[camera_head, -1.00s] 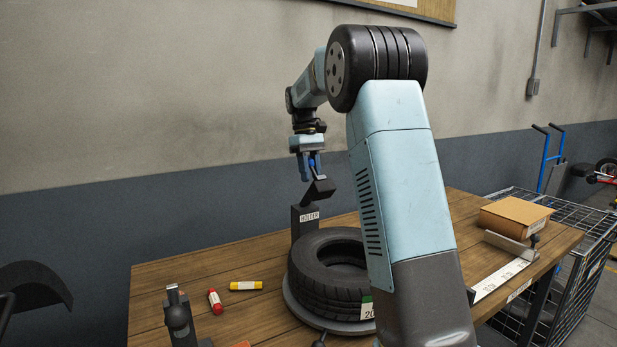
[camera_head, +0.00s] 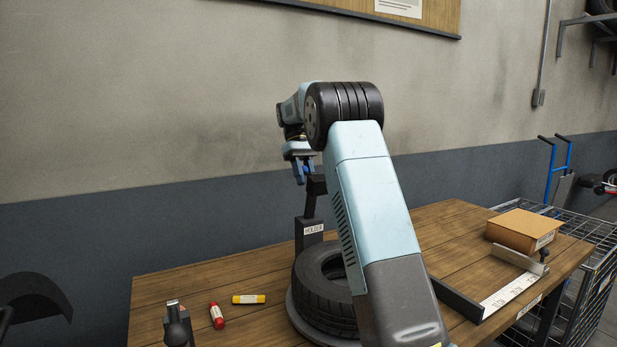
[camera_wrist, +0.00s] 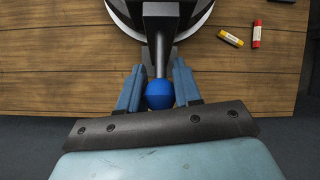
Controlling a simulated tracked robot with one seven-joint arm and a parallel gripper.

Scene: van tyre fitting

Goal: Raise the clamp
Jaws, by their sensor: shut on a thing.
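The clamp is a dark arm (camera_head: 314,186) on an upright post labelled "HOLDER" (camera_head: 312,231), behind the tyre (camera_head: 325,303). In the head view the arm stands up above the post. A rod ending in a blue ball knob (camera_wrist: 159,95) belongs to it in the wrist view. My gripper (camera_head: 303,172) is at the top of the clamp, with its blue fingers shut on the knob. The wrist view also shows my gripper (camera_wrist: 158,90) with a finger on each side of the ball. My arm hides part of the tyre in the head view.
A red tube (camera_head: 217,315) and a yellow tube (camera_head: 249,299) lie left of the tyre. A dark stand (camera_head: 178,328) is at the front left. A cardboard box (camera_head: 522,229) and a ruled strip (camera_head: 508,292) are at the right. The table's back left is clear.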

